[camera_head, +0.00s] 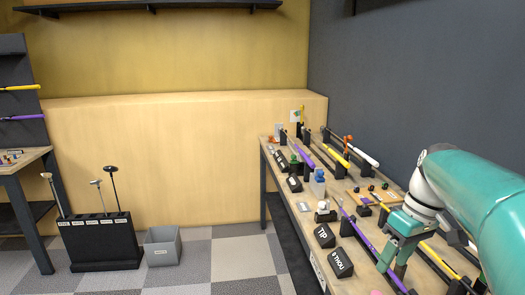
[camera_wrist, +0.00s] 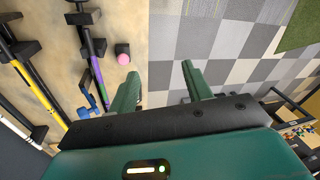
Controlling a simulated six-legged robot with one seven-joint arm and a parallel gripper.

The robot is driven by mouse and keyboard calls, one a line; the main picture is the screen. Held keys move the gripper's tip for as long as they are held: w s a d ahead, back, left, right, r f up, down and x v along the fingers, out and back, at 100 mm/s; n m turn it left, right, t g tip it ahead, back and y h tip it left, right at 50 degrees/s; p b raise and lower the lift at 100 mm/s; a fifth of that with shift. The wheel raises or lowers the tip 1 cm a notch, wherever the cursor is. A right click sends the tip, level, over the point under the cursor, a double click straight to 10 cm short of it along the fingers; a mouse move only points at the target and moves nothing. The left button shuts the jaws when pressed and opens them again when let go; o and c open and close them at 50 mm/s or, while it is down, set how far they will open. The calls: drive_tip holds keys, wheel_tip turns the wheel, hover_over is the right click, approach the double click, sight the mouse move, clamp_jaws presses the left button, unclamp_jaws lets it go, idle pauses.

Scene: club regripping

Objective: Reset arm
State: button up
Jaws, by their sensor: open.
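My gripper (camera_head: 393,258) is at the lower right in the head view, over the near part of the workbench (camera_head: 352,271). Its green fingers point down beside a purple-gripped club (camera_head: 357,228) lying along the bench. In the wrist view my gripper (camera_wrist: 160,88) shows two green fingers spread apart with nothing between them. Below them are the bench edge and the checkered floor (camera_wrist: 222,45). The purple grip also shows to the left of the fingers in the wrist view (camera_wrist: 97,72). My teal arm covers the bench's near right corner in the head view.
Black labelled blocks (camera_head: 325,236) line the bench's front edge. Clubs with yellow and white grips (camera_head: 364,156) rest in holders further back. A pink ball-like item (camera_wrist: 123,58) lies near my fingers. A black club rack (camera_head: 101,241) and grey bin (camera_head: 162,246) stand on the floor at left.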

drive_tip(key=s+a+f+m+t+h, duration=0.2)
drive_tip(key=s+a+f+m+t, duration=0.3)
drive_tip(key=s+a, duration=0.7)
drive_tip(key=shift+s+f+t+h, duration=0.25)
drive_tip(key=shift+f+t+h, duration=0.05)
drive_tip(key=shift+f, duration=0.2)
idle(0.5)
